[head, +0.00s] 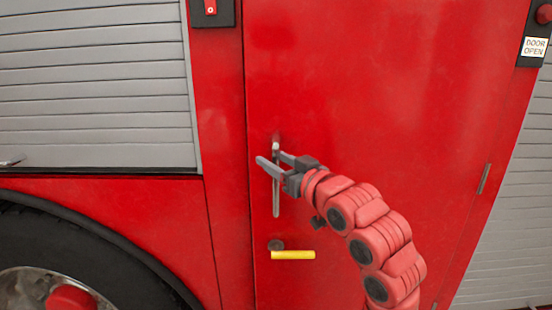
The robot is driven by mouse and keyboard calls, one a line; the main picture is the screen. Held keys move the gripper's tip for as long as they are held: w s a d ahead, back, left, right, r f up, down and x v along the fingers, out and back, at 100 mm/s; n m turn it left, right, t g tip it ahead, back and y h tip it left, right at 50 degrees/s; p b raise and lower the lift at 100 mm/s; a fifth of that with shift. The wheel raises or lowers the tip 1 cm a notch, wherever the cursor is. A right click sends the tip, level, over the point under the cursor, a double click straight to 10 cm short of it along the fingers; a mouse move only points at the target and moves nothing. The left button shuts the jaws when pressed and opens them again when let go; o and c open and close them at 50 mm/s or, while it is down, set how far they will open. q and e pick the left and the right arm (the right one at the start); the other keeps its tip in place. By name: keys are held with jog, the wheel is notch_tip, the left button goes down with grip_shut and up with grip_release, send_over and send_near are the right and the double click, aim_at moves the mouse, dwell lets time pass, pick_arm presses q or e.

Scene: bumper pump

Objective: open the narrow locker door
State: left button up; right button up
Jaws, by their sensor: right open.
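The narrow locker door (390,80) is a tall red panel in the middle of the head view. It looks closed, its left edge in line with the red body beside it. A metal handle (276,202) hangs upright near that left edge. My right gripper (268,160) is at the handle's upper part, its two fingers pointing left and apart. The handle passes behind or between the fingers; I cannot tell whether they touch it. My right arm covers part of the door's lower middle. My left gripper is not in view.
A yellow bar (293,255) and a dark round lock (276,244) sit below the handle. A grey roller shutter (90,90) is at the left above a large wheel (50,265). A "DOOR OPEN" label (534,47) is at the upper right.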

grip_shut()
dwell(1.4)
